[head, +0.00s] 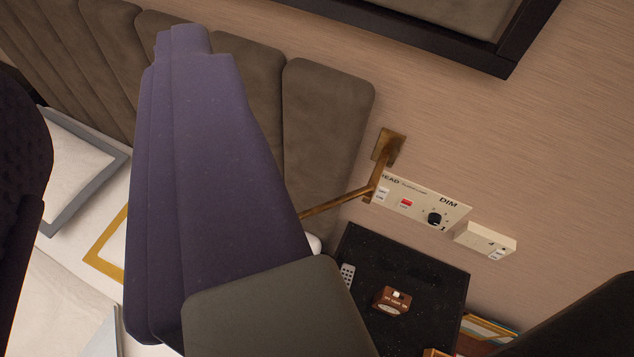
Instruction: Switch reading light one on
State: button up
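A cream switch panel (420,203) is on the wall right of centre, tilted in view. It carries partly legible lettering and "DIM", a small red control (406,203), a pale switch (382,195) and a black dial (434,219). A brass wall lamp arm (340,201) runs from a plate (389,146) just above the panel to behind a large purple tapered shape (205,190). The lamp's head is hidden. The purple shape may be my gripper, but I cannot make out fingertips or anything held. It appears left of the panel and covers none of it.
A smaller white wall box (485,241) sits right of the panel. Below is a black bedside top (415,262) with a brown box (392,299) and a grey remote (347,276). Padded headboard panels (320,120) and a bed (60,275) are left. A grey-green block (275,312) and dark shapes block lower areas.

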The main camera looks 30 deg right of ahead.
aim_at(382, 193)
jog(key=z, duration=1.25)
jog(key=u, duration=0.25)
jog(key=l+z, duration=0.15)
jog(key=k+l, duration=0.05)
jog(key=l, duration=0.05)
